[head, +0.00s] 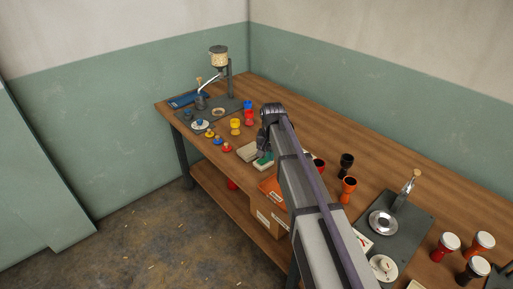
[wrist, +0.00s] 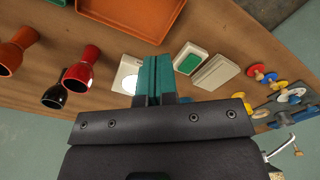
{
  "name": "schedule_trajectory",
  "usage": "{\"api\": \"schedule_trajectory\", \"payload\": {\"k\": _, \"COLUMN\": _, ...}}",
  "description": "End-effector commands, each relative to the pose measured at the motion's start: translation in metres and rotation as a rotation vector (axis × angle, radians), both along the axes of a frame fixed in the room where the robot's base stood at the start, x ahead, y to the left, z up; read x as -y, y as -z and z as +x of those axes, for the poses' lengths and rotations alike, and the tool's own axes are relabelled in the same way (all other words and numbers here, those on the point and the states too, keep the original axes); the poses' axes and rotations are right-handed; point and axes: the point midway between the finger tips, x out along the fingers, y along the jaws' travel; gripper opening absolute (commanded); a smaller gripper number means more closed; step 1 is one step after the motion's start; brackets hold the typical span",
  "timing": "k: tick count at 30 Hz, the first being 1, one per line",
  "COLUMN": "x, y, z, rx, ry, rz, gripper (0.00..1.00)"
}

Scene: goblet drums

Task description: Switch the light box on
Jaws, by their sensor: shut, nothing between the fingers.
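My gripper (wrist: 154,62) has its teal fingers together, with nothing between them, and points down over the table. In the wrist view a white plate (wrist: 124,80) with a round grey spot lies just left of the fingers, partly hidden by them. A small white box with a green top (wrist: 189,60) lies just right of the fingers; the head view shows it (head: 263,161) below my gripper. I cannot tell for sure which of these is the light box, nor whether any light is lit. No contact with the fingers is clear.
A pale flat block (wrist: 216,73) lies beside the green-topped box. Red, orange and black goblet shapes (head: 348,186) stand nearby. Small coloured knobs (head: 218,141) and a grey stand (head: 230,80) are at the far left. A round-plated device (head: 382,222) is at the right. An orange tray (wrist: 130,14) is nearby.

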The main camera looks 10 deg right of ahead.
Motion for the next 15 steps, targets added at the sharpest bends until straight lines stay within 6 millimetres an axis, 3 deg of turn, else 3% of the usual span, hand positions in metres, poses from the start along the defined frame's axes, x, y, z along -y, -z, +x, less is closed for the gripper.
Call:
{"api": "schedule_trajectory", "payload": {"k": 1, "x": 0.0, "y": -0.011, "z": 0.056, "rx": 0.0, "ry": 0.094, "rz": 0.0, "gripper": 0.0}}
{"api": "schedule_trajectory", "payload": {"k": 3, "x": -0.001, "y": -0.014, "z": 0.105, "rx": -0.001, "ry": 0.258, "rz": 0.0, "gripper": 0.0}}
{"api": "schedule_trajectory", "payload": {"k": 5, "x": -0.001, "y": -0.012, "z": 0.137, "rx": 0.0, "ry": 0.404, "rz": 0.001, "gripper": 0.0}}
{"api": "schedule_trajectory", "payload": {"k": 6, "x": -0.001, "y": -0.01, "z": 0.144, "rx": 0.0, "ry": 0.486, "rz": 0.001, "gripper": 0.0}}
{"api": "schedule_trajectory", "payload": {"k": 9, "x": -0.001, "y": -0.01, "z": 0.14, "rx": 0.0, "ry": 0.622, "rz": 0.001, "gripper": 0.0}}
{"api": "schedule_trajectory", "payload": {"k": 15, "x": -0.001, "y": -0.01, "z": 0.138, "rx": 0.0, "ry": 0.676, "rz": 0.001, "gripper": 0.0}}
